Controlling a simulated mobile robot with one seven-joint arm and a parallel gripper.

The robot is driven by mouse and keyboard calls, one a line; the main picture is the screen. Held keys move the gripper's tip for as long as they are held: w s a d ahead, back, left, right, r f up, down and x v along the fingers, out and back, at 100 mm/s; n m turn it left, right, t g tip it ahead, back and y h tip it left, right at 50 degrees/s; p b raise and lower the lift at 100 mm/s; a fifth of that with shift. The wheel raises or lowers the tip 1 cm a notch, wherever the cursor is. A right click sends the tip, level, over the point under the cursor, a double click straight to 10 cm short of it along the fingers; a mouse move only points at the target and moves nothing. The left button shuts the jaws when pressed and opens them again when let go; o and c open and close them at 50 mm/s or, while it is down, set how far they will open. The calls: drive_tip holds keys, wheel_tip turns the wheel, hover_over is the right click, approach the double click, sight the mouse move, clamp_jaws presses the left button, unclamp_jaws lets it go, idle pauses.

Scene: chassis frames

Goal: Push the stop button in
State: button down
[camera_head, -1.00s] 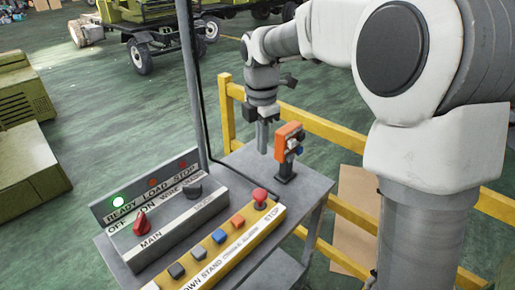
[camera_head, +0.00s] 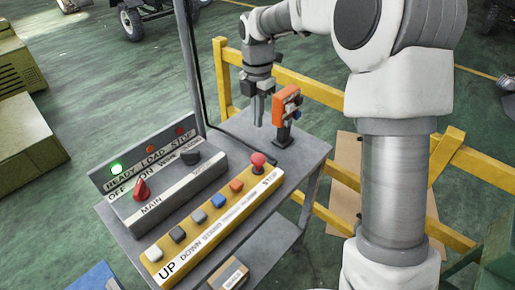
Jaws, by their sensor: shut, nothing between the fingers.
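The stop button (camera_head: 257,161) is a red mushroom-shaped knob at the far right end of a yellow control box (camera_head: 205,245), beside the printed word STOP. It stands up from the box; how far in it sits cannot be told. My gripper (camera_head: 258,122) is shut and empty, pointing down above the back of the grey table (camera_head: 305,160). It is behind the stop button in the picture and apart from it. The green READY lamp (camera_head: 117,169) is lit on the grey panel.
An orange device (camera_head: 286,105) on a black stand is just right of my gripper. A grey box with a red knob (camera_head: 142,189) stands left of the yellow box. A grey post (camera_head: 188,60) rises behind. Yellow railing (camera_head: 320,92) runs behind the table.

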sight(258, 156)
wheel_tip(258, 156, down, 12)
drive_tip(key=shift+r+p, duration=0.15)
drive_tip(key=shift+p, duration=0.15)
